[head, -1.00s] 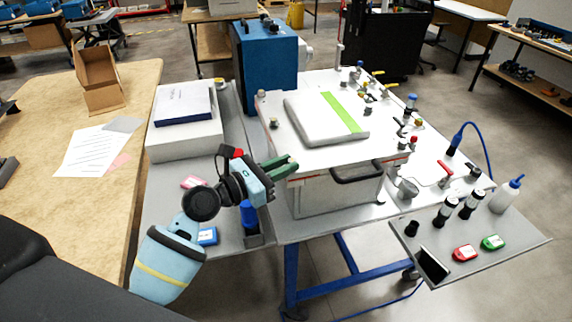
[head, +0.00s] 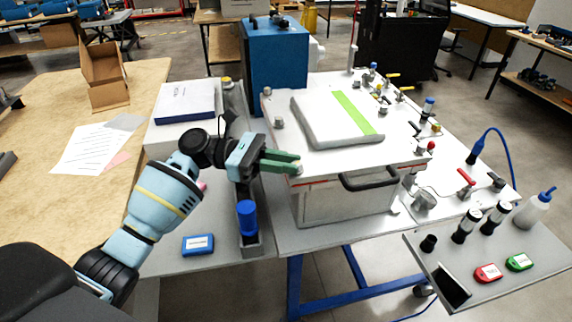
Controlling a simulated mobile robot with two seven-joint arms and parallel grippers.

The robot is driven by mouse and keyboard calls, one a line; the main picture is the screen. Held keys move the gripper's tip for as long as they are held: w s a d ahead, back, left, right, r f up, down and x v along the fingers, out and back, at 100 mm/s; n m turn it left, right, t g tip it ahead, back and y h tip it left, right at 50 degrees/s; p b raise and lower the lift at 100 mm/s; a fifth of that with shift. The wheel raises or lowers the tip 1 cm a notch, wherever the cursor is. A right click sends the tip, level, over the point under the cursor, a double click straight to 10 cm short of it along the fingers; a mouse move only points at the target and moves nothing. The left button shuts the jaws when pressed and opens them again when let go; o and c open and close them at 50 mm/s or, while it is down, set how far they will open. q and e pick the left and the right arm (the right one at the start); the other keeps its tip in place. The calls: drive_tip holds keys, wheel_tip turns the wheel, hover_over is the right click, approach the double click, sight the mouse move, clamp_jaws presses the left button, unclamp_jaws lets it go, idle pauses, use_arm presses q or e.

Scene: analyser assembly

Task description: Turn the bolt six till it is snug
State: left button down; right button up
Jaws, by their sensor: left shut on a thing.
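My left gripper (head: 296,163) reaches in from the left with its green fingers at the front-left corner of the white lid (head: 340,160). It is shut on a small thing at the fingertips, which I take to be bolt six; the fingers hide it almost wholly. How far the bolt is in cannot be seen. The lid lies on a pale box (head: 345,205) with a black handle (head: 370,179) at the front. My right gripper is not in view.
A white pad with a green stripe (head: 357,112) lies on the lid. Grey knobs (head: 278,122) stand along the lid's left edge. A blue-handled tool (head: 247,217) stands in a grey holder below my gripper. A side shelf (head: 500,290) holds bottles at the right.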

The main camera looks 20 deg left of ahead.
use_arm(q)
drive_tip(key=shift+w+m+g, duration=0.15)
drive_tip(key=shift+m+g, duration=0.35)
drive_tip(key=shift+g, duration=0.3)
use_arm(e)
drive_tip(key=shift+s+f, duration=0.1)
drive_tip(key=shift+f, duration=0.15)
use_arm(q)
drive_tip(key=shift+g, duration=0.3)
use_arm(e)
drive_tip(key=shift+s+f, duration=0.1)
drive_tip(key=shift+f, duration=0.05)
use_arm(q)
drive_tip(key=c, duration=1.3)
unclamp_jaws()
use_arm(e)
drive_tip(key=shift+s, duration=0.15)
use_arm(q)
drive_tip(key=a+b, duration=0.1)
drive_tip(key=a, duration=0.6)
drive_tip(key=shift+a+b, duration=0.35)
drive_tip(key=shift+a, duration=0.05)
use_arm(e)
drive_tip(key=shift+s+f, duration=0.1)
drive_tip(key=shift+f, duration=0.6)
